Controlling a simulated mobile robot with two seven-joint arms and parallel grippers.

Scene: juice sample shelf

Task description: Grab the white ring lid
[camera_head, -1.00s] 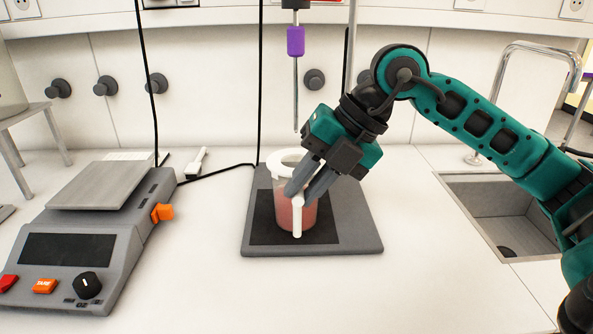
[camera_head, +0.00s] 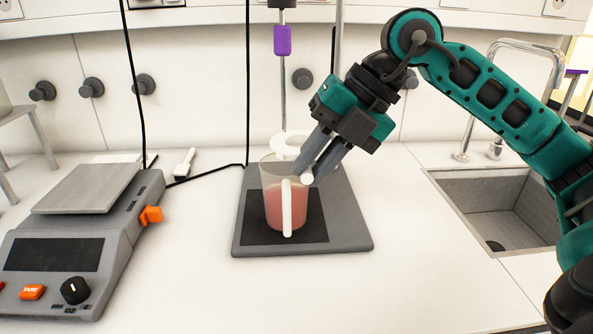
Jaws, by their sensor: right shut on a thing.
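The white ring lid (camera_head: 281,146) shows behind and above the rim of a clear jug (camera_head: 270,170) of pink juice. My right gripper (camera_head: 305,172) comes in from the upper right, its grey fingers shut on the lid, with a white round end (camera_head: 307,178) at the fingertips. The fingers hide part of the lid, and I cannot tell if it still touches the jug's rim. The jug stands upright with its white handle (camera_head: 287,208) facing me. My left gripper is not in view.
The jug stands on a grey stirrer plate (camera_head: 345,225) with a rod and a purple-collared stirrer (camera_head: 282,40) above. A scale (camera_head: 75,235) is at the left, with a white-handled tool (camera_head: 185,162) beyond it. A sink (camera_head: 490,215) is at the right. The front counter is clear.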

